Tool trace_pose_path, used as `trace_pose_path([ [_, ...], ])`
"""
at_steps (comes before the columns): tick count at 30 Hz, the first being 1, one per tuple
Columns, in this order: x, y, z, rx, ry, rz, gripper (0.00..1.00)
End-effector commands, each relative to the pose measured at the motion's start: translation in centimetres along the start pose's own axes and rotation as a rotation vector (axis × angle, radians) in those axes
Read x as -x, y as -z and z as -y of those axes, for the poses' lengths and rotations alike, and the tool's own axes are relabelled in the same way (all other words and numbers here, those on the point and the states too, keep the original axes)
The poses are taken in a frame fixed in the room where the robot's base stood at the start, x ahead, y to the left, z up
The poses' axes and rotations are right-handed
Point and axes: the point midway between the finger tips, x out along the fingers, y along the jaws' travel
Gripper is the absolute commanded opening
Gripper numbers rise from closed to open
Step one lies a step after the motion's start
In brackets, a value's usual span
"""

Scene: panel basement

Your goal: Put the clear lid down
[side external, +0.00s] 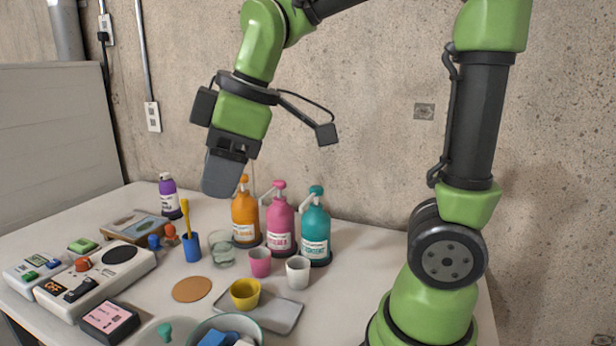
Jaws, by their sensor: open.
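The clear lid (149,332) appears as a see-through disc with a teal knob, at the table's front edge, partly cut off by the picture's bottom. It lies just left of a bowl (228,321) with blue and white things inside. Whether it rests flat on the table or against the bowl's rim, I cannot tell. My gripper (221,174) is high above the back of the table, well away from the lid, pointing down. It is open, and I see nothing held in it. Its fingers are seen from the side, so the gap between them is hidden.
Orange, pink and teal pump bottles (281,222) stand at the back. Cups (298,272) and a grey tray (283,314) stand in front of them. A cork disc (192,289), a clear jar (223,252) and a switch box (96,282) sit further left. Bare table shows between them.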

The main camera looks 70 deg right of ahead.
Motion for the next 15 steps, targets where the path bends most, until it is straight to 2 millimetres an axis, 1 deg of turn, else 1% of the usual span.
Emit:
trace_pose_path([
  [1,1.5,-1.3,0.9,-0.146,-0.018,-0.044,0.49],
  [3,2.7,-3.0,2.1,-0.351,-0.028,-0.096,0.49],
  [7,3.9,-5.8,4.0,-0.676,-0.025,-0.183,0.49],
  [9,4.1,-6.9,4.8,-0.804,-0.016,-0.218,0.49],
  [12,4.1,-7.8,5.5,-0.926,-0.004,-0.251,0.49],
  [15,4.1,-8.3,5.8,-0.984,0.002,-0.265,0.49],
])
